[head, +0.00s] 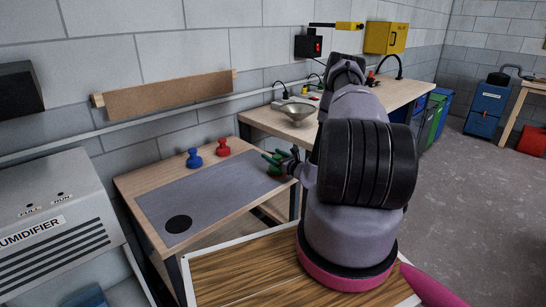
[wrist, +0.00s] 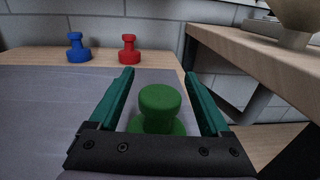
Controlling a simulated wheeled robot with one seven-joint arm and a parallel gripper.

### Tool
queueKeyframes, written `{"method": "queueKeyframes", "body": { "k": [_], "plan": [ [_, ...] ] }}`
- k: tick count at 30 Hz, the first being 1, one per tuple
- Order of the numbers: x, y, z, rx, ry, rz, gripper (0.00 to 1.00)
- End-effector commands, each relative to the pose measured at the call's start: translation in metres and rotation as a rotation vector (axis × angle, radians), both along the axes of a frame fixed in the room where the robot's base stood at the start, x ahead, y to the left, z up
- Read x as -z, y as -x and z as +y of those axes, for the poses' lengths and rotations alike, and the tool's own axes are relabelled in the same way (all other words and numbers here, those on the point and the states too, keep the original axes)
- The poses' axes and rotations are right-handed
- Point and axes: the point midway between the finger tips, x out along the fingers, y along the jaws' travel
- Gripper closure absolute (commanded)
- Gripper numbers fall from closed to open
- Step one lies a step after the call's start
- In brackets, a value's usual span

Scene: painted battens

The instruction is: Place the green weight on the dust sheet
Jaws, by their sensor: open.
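The green weight (head: 275,169) stands upright at the right end of the grey sheet (head: 200,191), which I take for the dust sheet; its base appears to be on the sheet near the edge. My gripper (head: 279,158) is open around the weight. In the wrist view the weight (wrist: 160,105) stands between the two teal fingers, with a visible gap to each. The grey sheet (wrist: 50,110) spreads to the left there. The underside of the weight's base is hidden.
A blue weight (head: 194,158) and a red weight (head: 223,147) stand on the bare wood strip behind the sheet. A black disc (head: 178,224) marks the sheet's near left. A bench (head: 300,132) with a metal bowl (head: 293,110) stands to the right. The sheet's middle is clear.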

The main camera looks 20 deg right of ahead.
Motion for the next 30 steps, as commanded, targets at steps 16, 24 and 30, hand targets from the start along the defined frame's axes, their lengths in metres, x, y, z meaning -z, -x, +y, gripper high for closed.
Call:
{"method": "queueKeyframes", "body": {
  "k": [16,24,30],
  "plan": [
    [0.001,0.1,-0.029,0.003,-0.001,0.003,0.19],
    [0.0,0.112,-0.031,-0.002,0.001,0.0,0.19],
    [-0.051,0.097,-0.006,-0.153,0.057,-0.046,0.19]
  ]
}}
